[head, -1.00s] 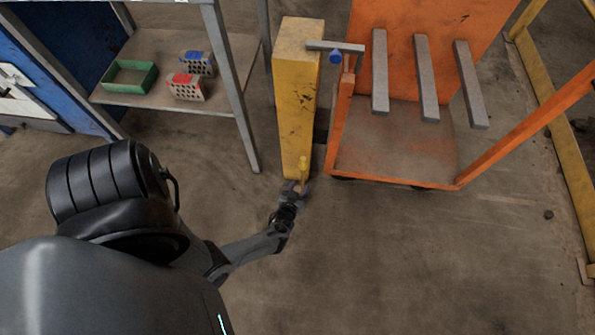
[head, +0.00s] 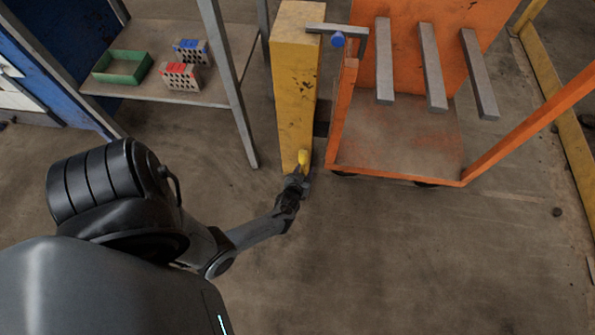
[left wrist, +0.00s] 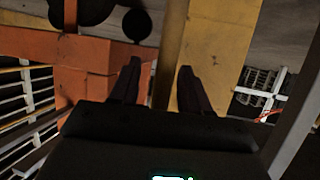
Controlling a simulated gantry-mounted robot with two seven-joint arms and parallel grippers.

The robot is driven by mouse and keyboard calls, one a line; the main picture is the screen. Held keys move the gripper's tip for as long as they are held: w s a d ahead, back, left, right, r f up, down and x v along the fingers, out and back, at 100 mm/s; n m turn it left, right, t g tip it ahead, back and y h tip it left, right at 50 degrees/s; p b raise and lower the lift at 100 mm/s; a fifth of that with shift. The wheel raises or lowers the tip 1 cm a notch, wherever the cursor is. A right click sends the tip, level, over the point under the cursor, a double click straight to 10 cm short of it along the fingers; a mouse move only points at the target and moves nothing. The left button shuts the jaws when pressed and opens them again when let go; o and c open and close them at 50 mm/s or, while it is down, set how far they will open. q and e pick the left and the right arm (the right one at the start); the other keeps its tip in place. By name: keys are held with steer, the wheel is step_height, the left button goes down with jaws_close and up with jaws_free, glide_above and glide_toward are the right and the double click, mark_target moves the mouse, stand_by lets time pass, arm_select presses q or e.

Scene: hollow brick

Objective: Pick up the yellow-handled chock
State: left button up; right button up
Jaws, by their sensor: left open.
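The chock's yellow handle (head: 304,158) shows in the head view at the foot of the yellow post, just past my left gripper. The rest of the chock is hidden or too small to make out. My left gripper (head: 296,181) is low, close in front of the handle; whether it touches is unclear. In the left wrist view the two dark fingers of my left gripper (left wrist: 158,72) stand apart. I cannot pick out the chock there for certain. My right gripper is not in view.
The yellow post (head: 294,90) stands behind the handle. An orange cart (head: 400,160) with grey bars is close on its right. A metal shelf (head: 140,98) on the left holds a green tray (head: 123,68) and hollow bricks (head: 181,77). Floor at the front right is clear.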

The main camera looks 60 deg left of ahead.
arm_select(q)
steer(key=shift+s+d, duration=0.1)
steer(key=shift+s, duration=0.05)
steer(key=c, duration=0.7)
jaws_close()
stand_by(0.3)
steer(key=shift+r, duration=0.1)
